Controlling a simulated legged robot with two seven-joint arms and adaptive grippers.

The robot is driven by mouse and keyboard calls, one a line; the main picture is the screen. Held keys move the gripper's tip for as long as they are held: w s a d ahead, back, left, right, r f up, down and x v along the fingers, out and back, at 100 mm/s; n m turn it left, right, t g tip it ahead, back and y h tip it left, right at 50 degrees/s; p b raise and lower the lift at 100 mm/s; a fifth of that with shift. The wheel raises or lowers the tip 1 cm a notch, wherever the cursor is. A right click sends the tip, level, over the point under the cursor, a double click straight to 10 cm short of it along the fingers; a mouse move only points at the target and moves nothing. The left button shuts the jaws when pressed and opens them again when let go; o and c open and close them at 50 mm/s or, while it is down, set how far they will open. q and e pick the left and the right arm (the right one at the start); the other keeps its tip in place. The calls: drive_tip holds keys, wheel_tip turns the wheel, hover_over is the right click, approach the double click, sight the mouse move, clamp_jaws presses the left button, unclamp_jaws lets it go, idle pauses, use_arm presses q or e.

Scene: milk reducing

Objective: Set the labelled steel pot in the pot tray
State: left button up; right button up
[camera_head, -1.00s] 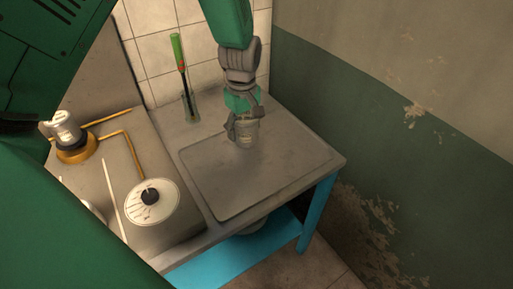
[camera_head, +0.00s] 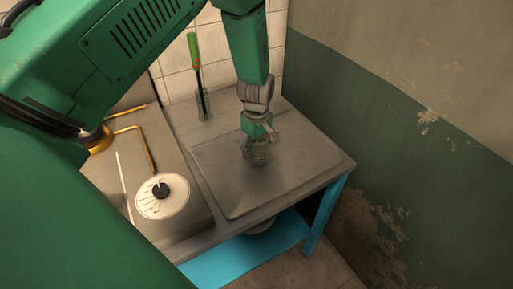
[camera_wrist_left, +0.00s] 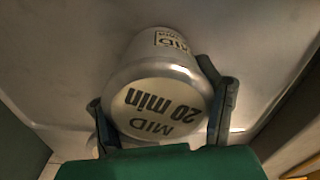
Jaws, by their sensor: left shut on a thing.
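The steel pot (camera_head: 259,157) is small and light grey. In the left wrist view its pale lid (camera_wrist_left: 158,105) reads "MID 20 min", and a second MID label shows on its side. My left gripper (camera_head: 257,146) is shut on the pot, with one finger on each side of it in the left wrist view. The pot is over the rear part of the flat grey pot tray (camera_head: 230,195). I cannot tell whether its base touches the tray. My right gripper is not in view.
A round white dial (camera_head: 176,205) with a black knob lies on the stove top left of the tray. A yellow burner ring (camera_head: 101,141) is partly behind my arm. A green-handled tool (camera_head: 194,55) stands in a glass behind the tray. The tray's front is clear.

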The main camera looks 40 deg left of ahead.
use_arm(q)
drive_tip(key=o, duration=1.5)
drive_tip(key=shift+d+f, duration=0.1)
drive_tip(key=shift+d, duration=0.1)
drive_tip(key=shift+c, duration=0.2)
drive_tip(key=shift+d, duration=0.15)
wheel_tip(320, 180, up, 11)
drive_tip(key=shift+f, duration=0.1)
drive_tip(key=shift+r+p, duration=0.3)
drive_tip(key=shift+r, duration=0.4)
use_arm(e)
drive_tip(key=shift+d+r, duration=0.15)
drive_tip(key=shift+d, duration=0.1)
use_arm(q)
drive_tip(key=shift+a, duration=0.25)
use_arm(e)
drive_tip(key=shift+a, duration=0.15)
